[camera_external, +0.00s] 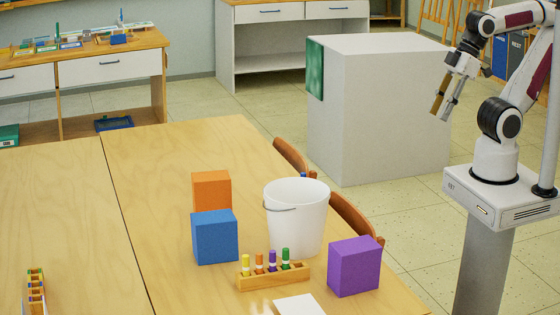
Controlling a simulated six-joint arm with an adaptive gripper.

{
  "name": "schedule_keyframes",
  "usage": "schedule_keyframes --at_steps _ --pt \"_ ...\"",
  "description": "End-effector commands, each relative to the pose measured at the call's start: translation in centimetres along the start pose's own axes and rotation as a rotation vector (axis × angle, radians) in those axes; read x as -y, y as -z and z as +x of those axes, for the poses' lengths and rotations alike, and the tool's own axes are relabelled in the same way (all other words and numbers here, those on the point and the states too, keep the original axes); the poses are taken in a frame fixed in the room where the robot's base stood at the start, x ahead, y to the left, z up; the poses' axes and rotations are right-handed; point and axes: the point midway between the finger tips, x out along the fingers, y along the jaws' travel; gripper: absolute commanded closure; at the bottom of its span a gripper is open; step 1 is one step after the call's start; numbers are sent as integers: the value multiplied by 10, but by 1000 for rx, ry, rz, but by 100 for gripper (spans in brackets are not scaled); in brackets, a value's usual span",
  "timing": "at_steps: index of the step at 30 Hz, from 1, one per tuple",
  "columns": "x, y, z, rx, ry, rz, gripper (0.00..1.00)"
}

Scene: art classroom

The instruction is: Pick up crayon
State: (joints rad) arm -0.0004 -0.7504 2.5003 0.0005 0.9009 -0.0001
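Several crayon-like sticks stand upright in a small wooden rack (275,279) near the front edge of the table: a yellow one (246,265), an orange one (259,264), a purple one (272,261) and a green one (285,258). They could also be markers; they are too small to tell. My gripper (440,114) is high at the upper right, far from the rack, and points down. Its fingers look apart, with nothing clearly between them.
A white bucket (297,222) stands behind the rack. Blue (214,238), orange (211,188) and purple (354,267) blocks flank it. White paper (299,305) lies in front. Another rack (36,292) is at the far left. The table's (165,165) back half is clear.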

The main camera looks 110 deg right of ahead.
Motion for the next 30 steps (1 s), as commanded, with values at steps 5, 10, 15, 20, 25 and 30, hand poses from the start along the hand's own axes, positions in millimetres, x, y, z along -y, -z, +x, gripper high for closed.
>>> schedule_keyframes --at_steps 5,10,15,20,25,30 --pt "0 0 0 0 -1 0 69" --pt "1 2 1 -1 3 -1 69" --pt "7 15 5 -9 22 -7 69" --pt "17 37 14 -25 54 -17 69" --pt "31 68 28 -48 95 -24 69" --pt "45 98 45 -75 130 -27 69"
